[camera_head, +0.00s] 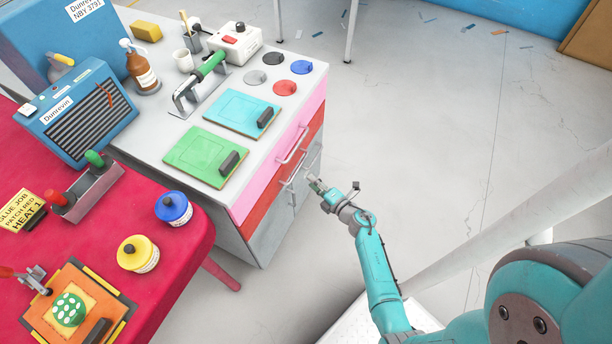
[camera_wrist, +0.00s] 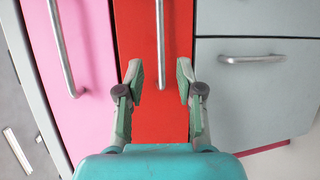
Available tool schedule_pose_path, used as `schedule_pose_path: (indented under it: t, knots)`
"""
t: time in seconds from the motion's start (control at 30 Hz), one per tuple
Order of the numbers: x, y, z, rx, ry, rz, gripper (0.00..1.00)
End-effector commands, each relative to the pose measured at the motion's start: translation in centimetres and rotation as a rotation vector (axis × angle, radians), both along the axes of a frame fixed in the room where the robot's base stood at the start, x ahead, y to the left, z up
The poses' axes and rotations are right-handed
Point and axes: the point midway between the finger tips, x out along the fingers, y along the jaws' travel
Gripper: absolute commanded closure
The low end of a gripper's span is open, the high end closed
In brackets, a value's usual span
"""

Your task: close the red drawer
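The red drawer (camera_head: 263,213) is in the side of the grey-white cabinet, below a pink drawer (camera_head: 248,199). Its front looks close to level with its neighbours; I cannot tell whether a small gap remains. In the wrist view the red front (camera_wrist: 178,115) fills the middle, with its metal bar handle (camera_wrist: 160,45) running from the top edge. My gripper (camera_head: 313,182) is in front of the drawer near its handle. In the wrist view my gripper (camera_wrist: 158,78) is open and empty, its two green-padded fingers on either side of the handle's line. Contact with the front cannot be judged.
Grey cabinet doors with a handle (camera_wrist: 252,59) are beside the red front in the wrist view. The cabinet top carries green (camera_head: 205,155) and turquoise (camera_head: 240,112) boards. A red table (camera_head: 180,245) stands at the left.

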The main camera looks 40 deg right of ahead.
Motion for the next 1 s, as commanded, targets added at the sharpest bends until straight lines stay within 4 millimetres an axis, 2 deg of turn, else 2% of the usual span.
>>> schedule_pose_path:
  t: [0.1,0.23,0.83,0.93,1.0]
  knots:
    - [-1.3,0.0,0.2,0.0,0.0,-0.001,0.63]
    - [-1.9,0.1,0.4,0.001,0.0,0.0,0.63]
    - [-2.0,0.2,0.4,0.001,0.0,0.001,0.63]
    - [-2.3,0.8,0.5,0.016,-0.006,-0.002,0.63]
    - [-3.0,2.1,0.8,0.046,-0.019,-0.006,0.63]
